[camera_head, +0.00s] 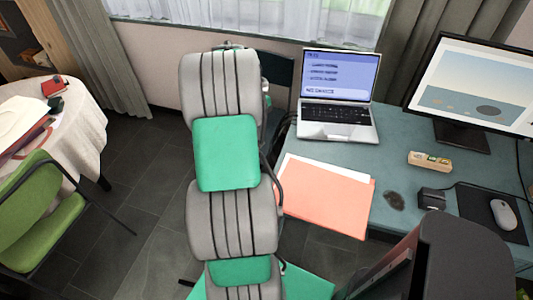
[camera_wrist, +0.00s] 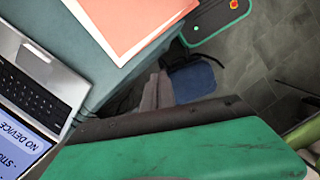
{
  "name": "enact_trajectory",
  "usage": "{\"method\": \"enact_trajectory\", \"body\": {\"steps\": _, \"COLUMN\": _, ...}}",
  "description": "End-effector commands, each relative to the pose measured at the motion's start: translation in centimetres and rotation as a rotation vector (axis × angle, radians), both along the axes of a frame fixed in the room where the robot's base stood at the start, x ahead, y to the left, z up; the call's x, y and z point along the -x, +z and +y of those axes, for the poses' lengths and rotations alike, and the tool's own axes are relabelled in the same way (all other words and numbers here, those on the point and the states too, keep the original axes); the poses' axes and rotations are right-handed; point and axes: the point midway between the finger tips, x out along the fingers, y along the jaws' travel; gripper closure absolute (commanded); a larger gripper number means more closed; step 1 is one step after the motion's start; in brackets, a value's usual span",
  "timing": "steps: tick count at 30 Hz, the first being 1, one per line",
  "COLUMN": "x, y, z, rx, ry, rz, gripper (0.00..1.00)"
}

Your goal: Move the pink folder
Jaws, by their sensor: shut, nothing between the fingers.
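The pink folder (camera_head: 325,200) lies flat near the edge of the blue-green desk (camera_head: 405,165), with white sheets showing along its far side. It also shows at the top of the wrist view (camera_wrist: 135,18), close to the desk edge. My gripper's narrow grey-brown fingers (camera_wrist: 158,90) are together and empty in the wrist view, beyond the green and dark housing. They appear below the folder in that picture, apart from it. In the head view my grey and green arm stands left of the folder and hides the fingers.
An open laptop (camera_head: 338,95) stands behind the folder. A monitor (camera_head: 475,85), a small wooden box (camera_head: 430,161) and a mouse (camera_head: 503,214) are on the right. A chair with a blue seat (camera_wrist: 194,82) is by the desk. A round table (camera_head: 88,125) and a green chair (camera_head: 38,215) stand left.

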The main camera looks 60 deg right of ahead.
Motion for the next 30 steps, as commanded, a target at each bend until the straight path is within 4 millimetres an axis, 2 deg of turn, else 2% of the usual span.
{"method": "enact_trajectory", "body": {"steps": 14, "x": 2.0, "y": -9.3, "z": 1.1, "rx": -0.002, "ry": 0.004, "rz": 0.000, "gripper": 1.00}}
{"method": "enact_trajectory", "body": {"steps": 18, "x": 4.3, "y": -8.9, "z": 1.8, "rx": 0.002, "ry": 0.002, "rz": -0.002, "gripper": 1.00}}
{"method": "enact_trajectory", "body": {"steps": 21, "x": 5.2, "y": -9.0, "z": 2.1, "rx": 0.003, "ry": 0.003, "rz": -0.002, "gripper": 1.00}}
{"method": "enact_trajectory", "body": {"steps": 30, "x": 5.7, "y": -9.2, "z": 2.3, "rx": 0.002, "ry": 0.005, "rz": -0.003, "gripper": 1.00}}
